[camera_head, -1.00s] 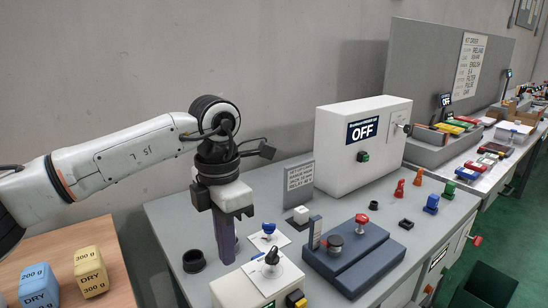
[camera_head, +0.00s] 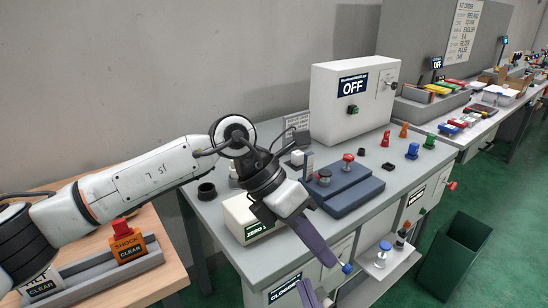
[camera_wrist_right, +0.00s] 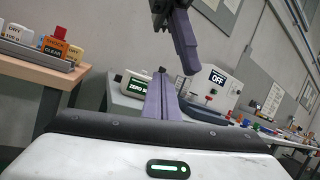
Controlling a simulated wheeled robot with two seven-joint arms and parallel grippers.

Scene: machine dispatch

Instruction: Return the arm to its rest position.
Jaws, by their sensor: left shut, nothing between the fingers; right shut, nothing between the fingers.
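My left arm reaches in from the left in the head view, and its gripper (camera_head: 328,258) has long purple fingers pressed together, empty. It points down and to the right, in front of the grey bench's (camera_head: 285,255) front edge. Its tips look close to a blue knob (camera_head: 347,268); I cannot tell whether they touch. My right gripper (camera_head: 309,291) shows only as purple fingers at the bottom edge. In the right wrist view its fingers (camera_wrist_right: 161,78) are together and empty, with my left gripper (camera_wrist_right: 188,68) above them.
The bench holds a white box reading OFF (camera_head: 335,100), a blue-grey fixture (camera_head: 352,184), a ZERO box (camera_head: 236,214) and coloured pieces. A wooden table (camera_head: 170,255) with labelled blocks stands left. A green bin (camera_head: 452,255) stands on the floor at right.

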